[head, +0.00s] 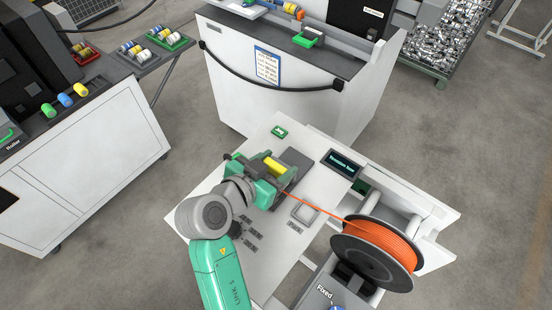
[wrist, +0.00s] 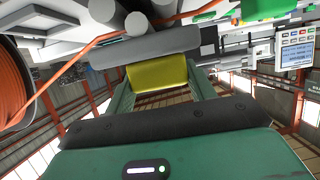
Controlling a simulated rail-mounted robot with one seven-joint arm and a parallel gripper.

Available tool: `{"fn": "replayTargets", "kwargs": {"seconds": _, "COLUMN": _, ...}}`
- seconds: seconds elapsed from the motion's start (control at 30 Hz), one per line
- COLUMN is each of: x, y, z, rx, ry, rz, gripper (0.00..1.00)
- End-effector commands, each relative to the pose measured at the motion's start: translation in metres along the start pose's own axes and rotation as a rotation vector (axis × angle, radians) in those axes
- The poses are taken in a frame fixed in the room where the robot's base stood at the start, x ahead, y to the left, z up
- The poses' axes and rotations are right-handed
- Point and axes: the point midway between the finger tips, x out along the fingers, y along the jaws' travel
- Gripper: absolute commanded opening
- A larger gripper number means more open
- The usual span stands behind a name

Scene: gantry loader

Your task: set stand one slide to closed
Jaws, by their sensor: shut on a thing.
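My gripper (head: 275,178) is over the white bench (head: 225,155), at a dark grey unit (head: 299,160) that looks like the stand. A yellow block (head: 272,164), seemingly the slide's handle, shows between the green jaws. In the wrist view the yellow block (wrist: 158,76) sits between the two fingers, which are closed on it. A grey bar (wrist: 145,46) lies just beyond it, with grey cylinders (wrist: 135,22) behind. The gripper covers much of the stand, so I cannot tell the slide's exact position.
An orange strand (head: 325,211) runs from the spool (head: 372,252) on the right to the stand. A small display (head: 344,164) and a green-marked pad (head: 279,132) are on the bench. A white cabinet (head: 235,85) stands behind; grey floor lies left.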

Motion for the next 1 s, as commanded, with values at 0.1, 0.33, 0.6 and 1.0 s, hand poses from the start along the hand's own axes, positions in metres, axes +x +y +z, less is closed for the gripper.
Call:
{"fn": "replayTargets", "kwargs": {"seconds": 0.1, "x": -0.003, "y": -0.001, "z": -0.002, "rx": 0.001, "ry": 0.003, "rz": -0.002, "gripper": 0.13}}
{"fn": "replayTargets", "kwargs": {"seconds": 0.33, "x": -0.002, "y": -0.001, "z": -0.002, "rx": 0.001, "ry": 0.002, "rz": -0.001, "gripper": 0.76}}
{"fn": "replayTargets", "kwargs": {"seconds": 0.6, "x": -0.016, "y": -0.002, "z": 0.000, "rx": 0.002, "ry": 0.004, "rz": -0.004, "gripper": 0.76}}
{"fn": "replayTargets", "kwargs": {"seconds": 1.0, "x": -0.079, "y": -0.001, "z": -0.001, "rx": 0.001, "ry": 0.002, "rz": -0.002, "gripper": 0.76}}
